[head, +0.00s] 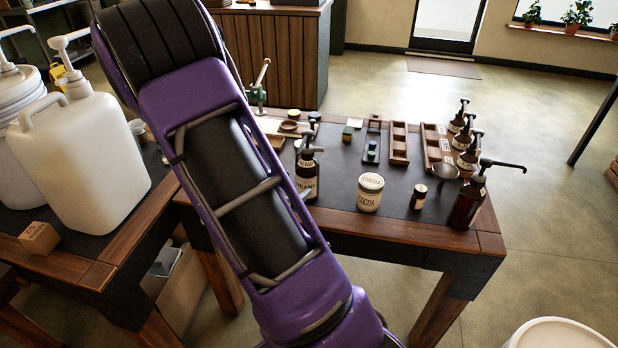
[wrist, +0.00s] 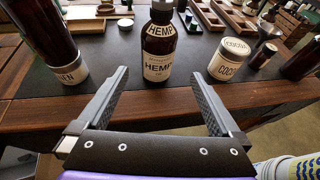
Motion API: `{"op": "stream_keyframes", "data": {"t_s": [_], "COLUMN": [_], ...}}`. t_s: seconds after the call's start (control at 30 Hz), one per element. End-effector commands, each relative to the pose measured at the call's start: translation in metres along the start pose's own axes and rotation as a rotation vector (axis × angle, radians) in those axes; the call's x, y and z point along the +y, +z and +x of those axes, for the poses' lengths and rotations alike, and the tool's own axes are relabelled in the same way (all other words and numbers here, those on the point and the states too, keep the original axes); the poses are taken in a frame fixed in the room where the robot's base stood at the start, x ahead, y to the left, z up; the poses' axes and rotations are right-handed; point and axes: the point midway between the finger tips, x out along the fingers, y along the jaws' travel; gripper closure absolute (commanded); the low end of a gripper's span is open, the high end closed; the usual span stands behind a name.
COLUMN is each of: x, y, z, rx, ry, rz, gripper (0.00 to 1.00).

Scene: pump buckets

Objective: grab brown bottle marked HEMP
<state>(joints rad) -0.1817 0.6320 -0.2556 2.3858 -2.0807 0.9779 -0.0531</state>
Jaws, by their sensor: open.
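The brown bottle marked HEMP (wrist: 158,55) stands upright on the dark tabletop in the wrist view, with HEMP on its label and near its neck. My gripper (wrist: 161,86) is open and empty in the wrist view. Its two fingers point toward the bottle, one to each side of it, with the bottle ahead and apart from them. In the head view my gripper is hidden.
A white COCOA jar (head: 370,192) and a small dark bottle (head: 418,196) stand right of it. A dark pump bottle (head: 467,205) is at the table's right corner. A tall brown bottle (wrist: 45,40) stands left in the wrist view. A large white jug (head: 80,160) stands on the left table.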

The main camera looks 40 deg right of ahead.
Motion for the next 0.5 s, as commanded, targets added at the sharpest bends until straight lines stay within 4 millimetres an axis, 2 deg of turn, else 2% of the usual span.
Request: {"op": "stream_keyframes", "data": {"t_s": [0.4,0.5], "x": [-0.001,-0.001], "y": [-0.001,0.000], "z": [0.087,0.103], "rx": [-0.001,-0.001], "ry": [-0.003,-0.002], "rz": [-0.001,-0.001], "gripper": [0.00,0.00]}}
